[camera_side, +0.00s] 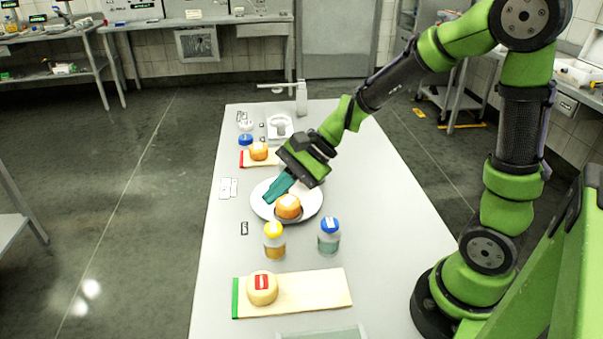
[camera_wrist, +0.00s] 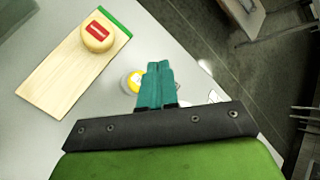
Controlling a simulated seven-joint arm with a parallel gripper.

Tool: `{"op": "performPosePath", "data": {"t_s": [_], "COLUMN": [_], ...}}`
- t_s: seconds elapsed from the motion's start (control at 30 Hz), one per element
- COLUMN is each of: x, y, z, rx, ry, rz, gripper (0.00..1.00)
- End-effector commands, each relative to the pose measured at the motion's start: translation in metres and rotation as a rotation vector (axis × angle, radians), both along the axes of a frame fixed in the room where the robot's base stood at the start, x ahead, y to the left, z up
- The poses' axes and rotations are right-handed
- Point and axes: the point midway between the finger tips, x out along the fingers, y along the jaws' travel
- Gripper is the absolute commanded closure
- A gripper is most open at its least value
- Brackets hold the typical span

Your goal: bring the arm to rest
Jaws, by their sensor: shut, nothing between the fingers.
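My gripper (camera_side: 269,199) has teal fingers and is shut with nothing between them. In the side view its fingertips hang over the left part of a white plate (camera_side: 314,207), and I cannot tell how far above it. An orange cheese wheel (camera_side: 288,207) with a pale label sits on the plate, just to the right of and nearer than the fingertips. In the wrist view the shut fingers (camera_wrist: 158,68) point toward the table, with a yellow-capped bottle (camera_wrist: 132,82) partly hidden behind them.
A green-ended board (camera_side: 315,292) holds a pale cheese with a red label (camera_side: 262,288). A red-ended board (camera_side: 244,158) behind holds another orange cheese (camera_side: 259,151). The yellow-capped bottle (camera_side: 274,242) and a blue-capped bottle (camera_side: 329,238) stand before the plate. The table's right side is clear.

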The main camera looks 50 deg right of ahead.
Motion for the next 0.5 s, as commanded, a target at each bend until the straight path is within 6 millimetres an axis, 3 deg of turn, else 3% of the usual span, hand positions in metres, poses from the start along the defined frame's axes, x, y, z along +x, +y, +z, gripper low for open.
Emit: {"op": "performPosePath", "data": {"t_s": [0.37, 0.5], "x": [0.0, -0.011], "y": [0.0, -0.002], "z": [0.0, -0.008], "rx": [-0.002, -0.056], "ry": [-0.002, 0.004], "rz": [0.003, 0.068], "gripper": [1.0, 1.0]}}
